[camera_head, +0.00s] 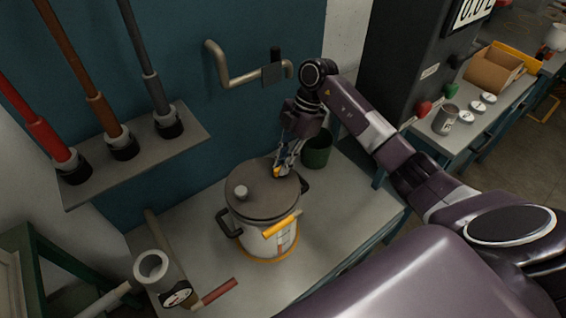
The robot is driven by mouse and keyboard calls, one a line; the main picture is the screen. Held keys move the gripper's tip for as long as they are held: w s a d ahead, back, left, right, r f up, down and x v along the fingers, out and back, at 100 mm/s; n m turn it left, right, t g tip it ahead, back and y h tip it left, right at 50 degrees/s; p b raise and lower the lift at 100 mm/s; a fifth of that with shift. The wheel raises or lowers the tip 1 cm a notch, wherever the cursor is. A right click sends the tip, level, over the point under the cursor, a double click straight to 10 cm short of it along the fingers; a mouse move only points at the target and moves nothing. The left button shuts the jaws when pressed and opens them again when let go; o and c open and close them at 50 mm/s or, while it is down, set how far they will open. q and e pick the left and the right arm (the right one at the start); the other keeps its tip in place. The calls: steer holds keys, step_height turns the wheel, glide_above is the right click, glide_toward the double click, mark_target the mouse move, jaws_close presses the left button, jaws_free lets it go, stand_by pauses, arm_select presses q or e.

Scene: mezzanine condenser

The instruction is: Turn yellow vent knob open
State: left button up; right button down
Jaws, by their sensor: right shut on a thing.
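A pale pot (249,225) with a dark grey lid (262,201) stands on the bench. A small yellow knob (277,172) shows at the back right of the lid, partly hidden by my right gripper (280,167). My right gripper points down from above and is shut on this yellow knob. Its fingertips are small here, so the knob's turn angle cannot be told. A larger yellow lever (282,225) sticks out from the front of the pot. My left gripper is not in view.
A dark green cup (317,150) stands close behind and right of the pot. A bent metal pipe (236,76) is on the blue wall. A pipe fitting with a gauge (175,296) lies front left. The bench right of the pot (345,220) is clear.

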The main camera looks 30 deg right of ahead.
steer(key=shift+n, duration=0.3)
steer(key=shift+n+g+b, duration=0.3)
steer(key=shift+n, duration=0.2)
steer(key=n+g+b, duration=0.1)
steer(key=n, duration=0.1)
steer(key=shift+w+n+h, duration=0.15)
steer(key=shift+n+h, duration=0.15)
steer(key=n+g+h+b, duration=0.1)
steer(key=n+b, duration=0.1)
steer(key=n, duration=0.2)
steer(key=shift+w+a+f+n, duration=0.1)
steer(key=shift+n, duration=0.2)
steer(key=n+b, duration=0.1)
steer(key=n, duration=0.1)
steer(key=n+g+h+b, duration=0.1)
steer(key=n, duration=0.1)
steer(key=shift+a+h, duration=0.15)
steer(key=shift+h, duration=0.15)
steer(key=n+h, duration=0.1)
steer(key=n, duration=0.1)
steer(key=n+b, duration=0.1)
steer(key=n, duration=0.2)
steer(key=shift+a+h+b, duration=0.1)
steer(key=shift+h+b, duration=0.2)
steer(key=shift+h, duration=0.1)
steer(key=c, duration=2)
jaws_free()
